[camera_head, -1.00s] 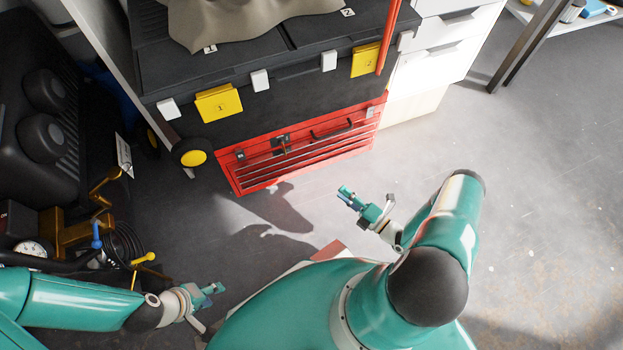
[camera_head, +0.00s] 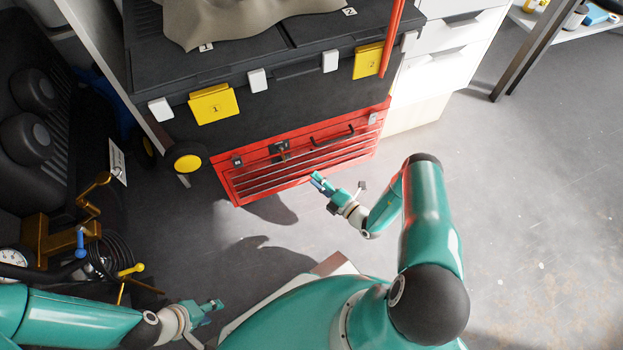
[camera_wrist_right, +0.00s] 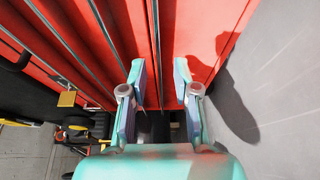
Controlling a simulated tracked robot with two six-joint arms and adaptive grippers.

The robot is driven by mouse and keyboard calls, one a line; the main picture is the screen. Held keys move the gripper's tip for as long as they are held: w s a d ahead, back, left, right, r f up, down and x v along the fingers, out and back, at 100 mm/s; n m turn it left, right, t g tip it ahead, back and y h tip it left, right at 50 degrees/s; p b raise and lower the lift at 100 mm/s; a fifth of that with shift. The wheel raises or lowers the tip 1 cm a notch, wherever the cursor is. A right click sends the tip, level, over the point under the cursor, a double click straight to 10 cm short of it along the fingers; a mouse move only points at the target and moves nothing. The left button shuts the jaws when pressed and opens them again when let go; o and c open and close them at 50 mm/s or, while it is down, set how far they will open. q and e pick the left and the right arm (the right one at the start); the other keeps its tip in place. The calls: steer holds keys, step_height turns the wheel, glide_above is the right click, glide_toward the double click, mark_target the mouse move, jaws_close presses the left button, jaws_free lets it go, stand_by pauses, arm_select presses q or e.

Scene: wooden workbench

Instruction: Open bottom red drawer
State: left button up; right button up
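The red tool chest (camera_head: 300,158) stands on the floor under a large black case, with its several drawers closed, as far as the head view shows. The bottom red drawer (camera_head: 290,180) is the lowest strip of its front; the chest front also fills much of the right wrist view (camera_wrist_right: 205,35). My right gripper (camera_head: 316,179) is close in front of the lower drawers. In the right wrist view its two fingers (camera_wrist_right: 159,75) are apart with nothing between them; contact with the drawer cannot be told. My left gripper (camera_head: 216,306) is low at the left, away from the chest; its fingers are too small to judge.
The black case (camera_head: 290,105) with yellow latches (camera_head: 213,104) sits above the chest. A white drawer cabinet (camera_head: 440,70) stands to its right. A wheel with a yellow hub (camera_head: 188,162) is at the left. A gauge and hoses lie lower left. The floor at right is clear.

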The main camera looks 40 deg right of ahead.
steer(key=shift+w+a, duration=0.15)
steer(key=shift+w, duration=1.05)
jaws_close()
